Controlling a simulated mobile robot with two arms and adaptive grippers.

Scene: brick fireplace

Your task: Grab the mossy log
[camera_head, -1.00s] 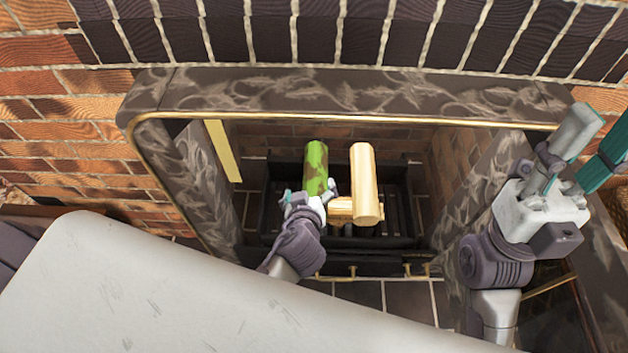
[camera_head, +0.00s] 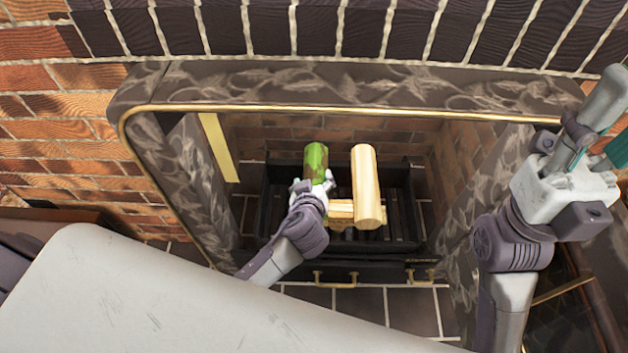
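The mossy log (camera_head: 317,158) is green with brown patches and lies in the black grate inside the fireplace. My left gripper (camera_head: 313,184) is at its near end, with one finger on each side of it. The fingers look close to the log's sides, but I cannot tell whether they press on it. The gripper covers the log's lower part. My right gripper (camera_head: 606,120) is at the far right, in front of the fireplace's right side, with its fingers apart and nothing between them.
A pale log (camera_head: 366,190) lies just right of the mossy one, across another pale log (camera_head: 341,211). The black grate (camera_head: 402,205) surrounds them. The marble surround (camera_head: 300,88) frames the opening. A pale grey surface (camera_head: 150,290) fills the lower left.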

